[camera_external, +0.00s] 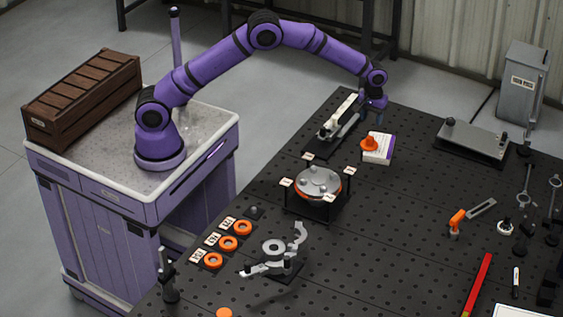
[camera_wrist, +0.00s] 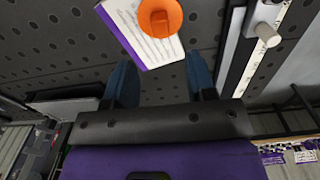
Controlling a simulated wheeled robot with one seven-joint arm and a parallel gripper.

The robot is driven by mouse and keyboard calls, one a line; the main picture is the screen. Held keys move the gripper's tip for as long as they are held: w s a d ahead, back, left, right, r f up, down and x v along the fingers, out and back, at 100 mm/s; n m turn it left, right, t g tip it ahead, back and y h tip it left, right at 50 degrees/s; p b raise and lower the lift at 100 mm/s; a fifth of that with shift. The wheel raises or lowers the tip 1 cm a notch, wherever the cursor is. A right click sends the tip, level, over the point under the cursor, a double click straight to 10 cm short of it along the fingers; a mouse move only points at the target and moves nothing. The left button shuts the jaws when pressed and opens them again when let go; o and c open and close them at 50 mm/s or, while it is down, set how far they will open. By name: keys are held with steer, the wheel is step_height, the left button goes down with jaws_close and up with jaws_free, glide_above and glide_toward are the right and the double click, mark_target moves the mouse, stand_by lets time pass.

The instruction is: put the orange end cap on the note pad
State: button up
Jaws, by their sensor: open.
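The orange end cap (camera_external: 369,143) rests on the note pad (camera_external: 384,153), near the pad's left edge in the outside view. The pad is white with a purple edge and lies on the black perforated table. In the wrist view the orange end cap (camera_wrist: 160,17) sits on the printed pad (camera_wrist: 136,36), partly cut off by the top edge. My gripper (camera_external: 378,119) is above the table just behind the pad. In the wrist view its two blue fingers (camera_wrist: 161,75) are spread apart with nothing between them, and the cap is clear of them.
A long device with a light strip (camera_external: 338,122) stands left of the pad. A round silver-topped fixture (camera_external: 318,182) with tags is in front. Several orange rings (camera_external: 228,243) lie front left. A grey plate (camera_external: 472,140) lies back right.

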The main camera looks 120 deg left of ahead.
steer(key=shift+r, duration=1.4)
steer(key=s+d+r+m+t, duration=0.1)
steer(key=s+d+r+m, duration=0.4)
steer(key=d+r, duration=0.7)
steer(key=s+d+r+m+t, duration=0.1)
steer(key=s+d+r+m, duration=0.35)
steer(key=d+r, duration=0.75)
steer(key=s+d+r+m+t, duration=0.2)
steer(key=s+d+r+m, duration=0.1)
steer(key=s+d, duration=1.05)
steer(key=s+d+f+m, duration=0.2)
steer(key=s, duration=0.7)
steer(key=s+d+f+m+t, duration=0.1)
steer(key=s+d+f+m, duration=0.1)
steer(key=s, duration=0.7)
steer(key=shift+d+f+m, duration=0.15)
steer(key=shift+d+m, duration=0.55)
steer(key=shift+m, duration=0.05)
